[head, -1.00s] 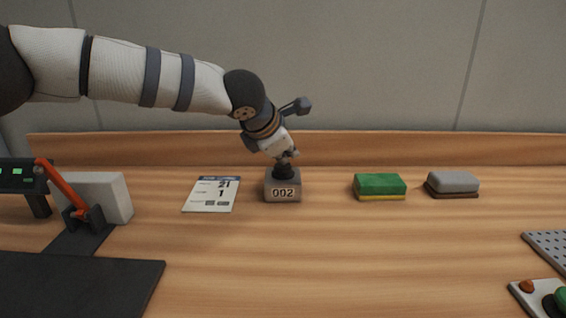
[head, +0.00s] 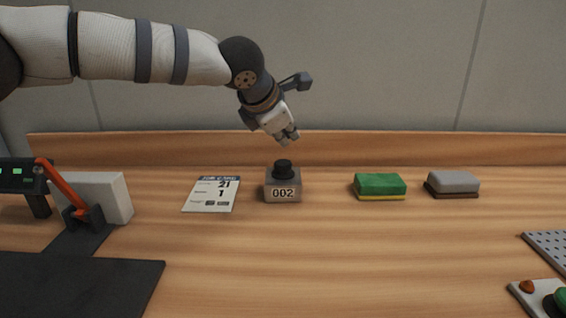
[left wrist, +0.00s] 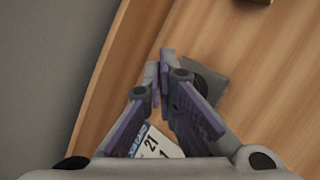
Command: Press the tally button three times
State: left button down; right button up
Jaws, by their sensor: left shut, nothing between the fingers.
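The tally counter (head: 283,187) is a small grey box with a black round button (head: 283,166) on top, standing on the wooden bench. Its front display reads 002. My left gripper (head: 289,137) is shut and empty, above the button with a clear gap. In the left wrist view my closed fingers (left wrist: 164,80) cover part of the counter (left wrist: 212,88), whose dark button shows only partly beside them. My right gripper is in neither view.
A paper card (head: 211,195) lies left of the counter. A green and yellow sponge (head: 380,186) and a grey block with a brown base (head: 453,184) sit to the right. A red lever (head: 64,188) stands at left. The front middle of the bench (head: 330,260) is clear.

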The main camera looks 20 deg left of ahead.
pick_arm(q)
jog(key=shift+r, duration=1.4)
dwell(0.8)
